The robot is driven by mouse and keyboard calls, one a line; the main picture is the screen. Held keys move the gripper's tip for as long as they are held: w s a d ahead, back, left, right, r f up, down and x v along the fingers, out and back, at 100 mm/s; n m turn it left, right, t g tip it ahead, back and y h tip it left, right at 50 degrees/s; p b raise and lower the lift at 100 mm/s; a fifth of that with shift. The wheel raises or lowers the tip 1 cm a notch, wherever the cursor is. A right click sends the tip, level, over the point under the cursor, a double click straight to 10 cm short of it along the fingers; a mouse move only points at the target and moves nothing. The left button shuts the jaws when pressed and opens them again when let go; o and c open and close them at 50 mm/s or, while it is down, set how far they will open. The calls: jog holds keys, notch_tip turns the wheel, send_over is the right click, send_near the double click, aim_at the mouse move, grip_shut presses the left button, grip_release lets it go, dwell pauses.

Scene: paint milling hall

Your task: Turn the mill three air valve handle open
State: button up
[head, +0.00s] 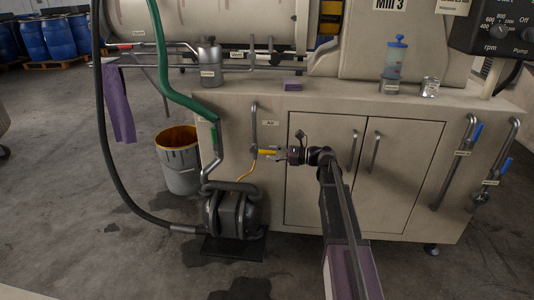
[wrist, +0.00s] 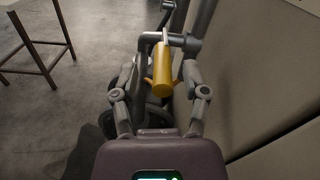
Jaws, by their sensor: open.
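The yellow air valve handle (head: 268,152) sticks out to the right, roughly level, from a vertical grey pipe on the front of the Mill 3 cabinet. An "Air" label (head: 269,122) is above it. In the wrist view the yellow handle (wrist: 163,78) lies between the two fingers of my open gripper (wrist: 159,78). A gap shows on both sides of the handle. The valve body is partly hidden behind the handle.
A yellow-rimmed bucket (head: 179,160) stands further left. Blue-handled valves (head: 477,132) are at the cabinet's right. The cabinet face (wrist: 270,85) is close on the gripper's right.

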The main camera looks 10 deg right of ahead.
aim_at(264, 151)
jog(key=shift+x, duration=1.5)
jog(key=shift+c, duration=0.3)
